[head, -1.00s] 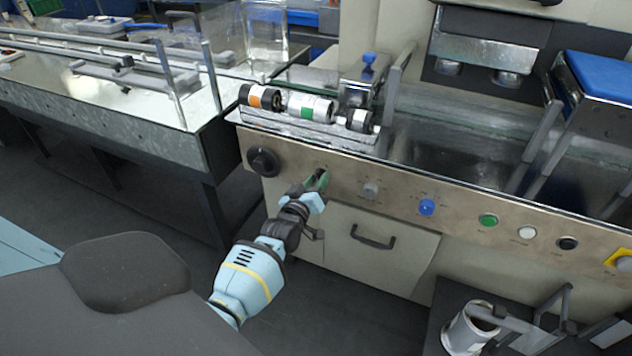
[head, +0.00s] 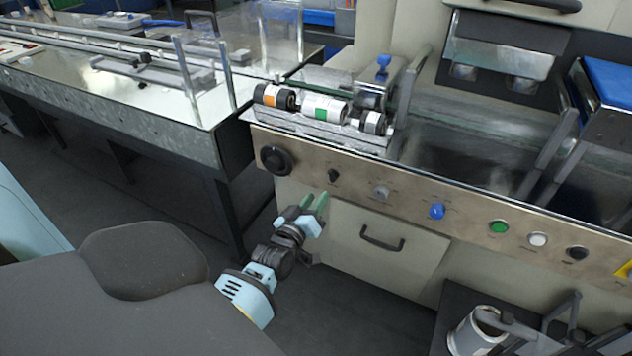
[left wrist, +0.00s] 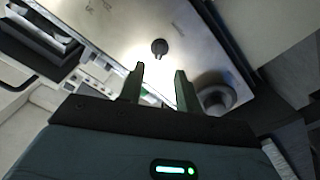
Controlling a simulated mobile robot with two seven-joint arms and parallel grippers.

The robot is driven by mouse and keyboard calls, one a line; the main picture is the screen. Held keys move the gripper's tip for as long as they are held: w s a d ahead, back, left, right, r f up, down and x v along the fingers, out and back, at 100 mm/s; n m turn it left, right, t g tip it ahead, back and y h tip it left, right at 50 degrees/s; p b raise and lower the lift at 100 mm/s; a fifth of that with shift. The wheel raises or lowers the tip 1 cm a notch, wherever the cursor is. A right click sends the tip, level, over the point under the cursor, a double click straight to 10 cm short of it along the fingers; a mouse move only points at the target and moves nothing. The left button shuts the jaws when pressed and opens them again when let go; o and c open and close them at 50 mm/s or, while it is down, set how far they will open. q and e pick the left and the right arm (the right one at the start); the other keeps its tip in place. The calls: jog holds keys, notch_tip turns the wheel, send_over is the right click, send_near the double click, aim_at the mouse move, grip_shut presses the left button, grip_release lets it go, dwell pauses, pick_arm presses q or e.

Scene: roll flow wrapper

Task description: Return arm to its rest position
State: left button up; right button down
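My left gripper (head: 314,203) is in front of the machine's lower front, below the control panel (head: 335,190). Its two green fingers are apart with nothing between them. In the left wrist view the fingers (left wrist: 159,85) are also apart, and a small black selector knob (left wrist: 159,48) shows beyond them, not touched. In the head view that small knob (head: 333,175) is above the gripper on the panel. My right gripper is not in view.
A large black knob (head: 275,160), a blue button (head: 437,211) and a green button (head: 498,227) are on the panel. A drawer handle (head: 382,238) is right of the gripper. Rolls (head: 324,107) lie on top. A metal-topped table (head: 130,95) stands left; floor between is clear.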

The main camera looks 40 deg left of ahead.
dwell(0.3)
